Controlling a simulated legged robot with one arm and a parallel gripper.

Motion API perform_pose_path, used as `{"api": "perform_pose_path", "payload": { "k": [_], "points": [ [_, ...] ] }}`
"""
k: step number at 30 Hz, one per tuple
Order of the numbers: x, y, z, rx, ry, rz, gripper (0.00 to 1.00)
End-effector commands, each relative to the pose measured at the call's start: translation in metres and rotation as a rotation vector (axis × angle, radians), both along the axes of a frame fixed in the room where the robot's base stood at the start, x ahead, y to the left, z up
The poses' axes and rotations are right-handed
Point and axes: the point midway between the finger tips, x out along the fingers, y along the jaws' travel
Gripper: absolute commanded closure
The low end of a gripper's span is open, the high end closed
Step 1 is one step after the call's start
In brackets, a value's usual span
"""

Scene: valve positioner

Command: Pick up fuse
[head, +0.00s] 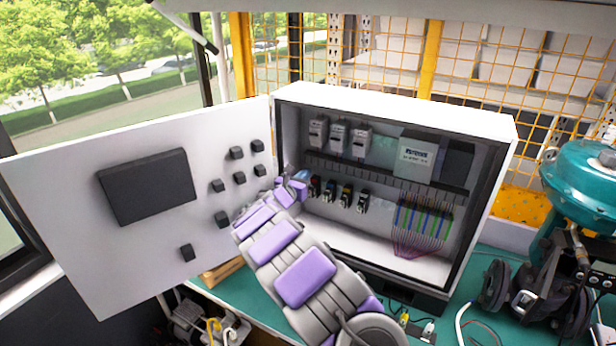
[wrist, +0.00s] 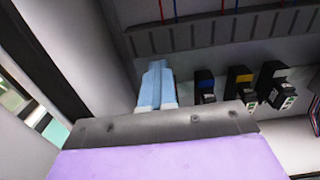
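Several small black plug-in parts with coloured marks stand in a row on the lower rail of the open cabinet; I take them as fuses, but which one is meant is unclear. In the head view, one fuse (head: 330,190) is near the row's left end. My gripper (head: 300,178) is at the left end of the row, inside the opening. Its light-blue fingers overlap, so their gap and anything between them are hidden.
The white cabinet (head: 400,104) has its door (head: 90,220) swung open to the left, close beside my arm. Grey meters (head: 338,136) line the upper rail. Coloured wires (head: 422,225) fill the lower right. A teal valve actuator (head: 582,185) stands right of the cabinet.

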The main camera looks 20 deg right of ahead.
Motion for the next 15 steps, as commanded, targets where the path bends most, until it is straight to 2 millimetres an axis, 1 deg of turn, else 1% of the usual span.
{"api": "perform_pose_path", "payload": {
  "k": [4,9,12,15],
  "points": [
    [-0.024,0.031,0.004,-0.008,0.002,0.003,1.0],
    [-0.055,0.071,0.002,-0.005,0.004,0.003,1.0],
    [-0.071,0.092,0.002,-0.005,0.001,0.004,1.0],
    [-0.084,0.109,0.001,-0.002,0.003,0.003,1.0]
  ]
}}
